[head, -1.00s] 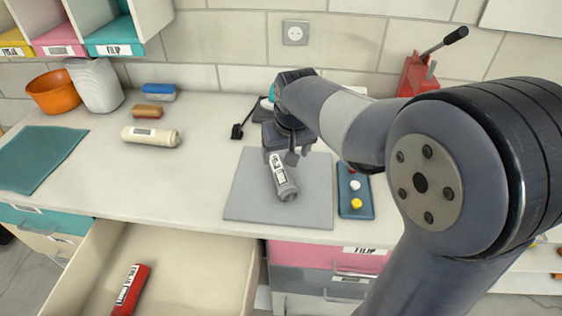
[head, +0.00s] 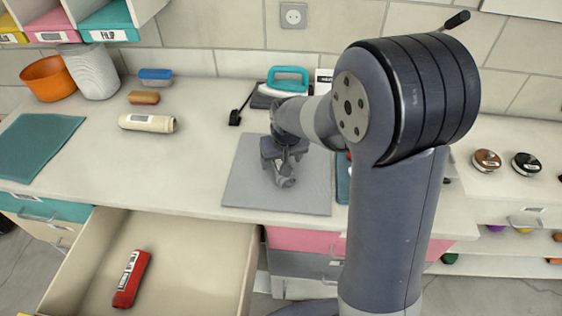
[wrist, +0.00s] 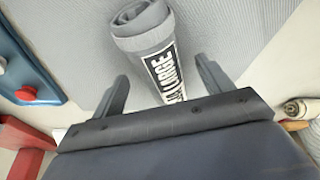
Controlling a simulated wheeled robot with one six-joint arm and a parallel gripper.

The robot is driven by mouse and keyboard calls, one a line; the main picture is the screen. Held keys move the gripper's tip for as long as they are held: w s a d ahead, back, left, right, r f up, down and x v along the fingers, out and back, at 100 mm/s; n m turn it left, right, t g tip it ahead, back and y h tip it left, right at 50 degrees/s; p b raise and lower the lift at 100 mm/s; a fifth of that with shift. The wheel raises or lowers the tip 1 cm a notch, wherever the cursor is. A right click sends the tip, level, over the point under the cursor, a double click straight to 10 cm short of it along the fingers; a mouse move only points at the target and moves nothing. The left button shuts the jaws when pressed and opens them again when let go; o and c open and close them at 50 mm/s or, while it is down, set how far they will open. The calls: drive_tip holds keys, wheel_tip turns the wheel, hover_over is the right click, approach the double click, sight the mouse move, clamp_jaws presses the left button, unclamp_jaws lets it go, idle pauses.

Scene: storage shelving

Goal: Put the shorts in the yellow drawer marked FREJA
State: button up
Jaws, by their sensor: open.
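A grey rolled cloth (head: 286,182) lies on the grey mat (head: 250,190); whether it is the shorts I cannot tell. In the wrist view the roll (wrist: 145,35) has a black and white label reading LARGE. My gripper (head: 284,164) is over the roll and hides part of it. In the wrist view my gripper (wrist: 163,80) is open, its fingers on either side of the roll's near part. An open cream drawer (head: 225,265) juts out below the counter with a red labelled roll (head: 131,279) inside. No FREJA label is readable.
A blue tray (wrist: 25,65) lies right beside the mat. A teal iron (head: 288,80) stands behind it.

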drive_tip(key=shift+f, duration=0.1)
drive_tip(key=c, duration=1.2)
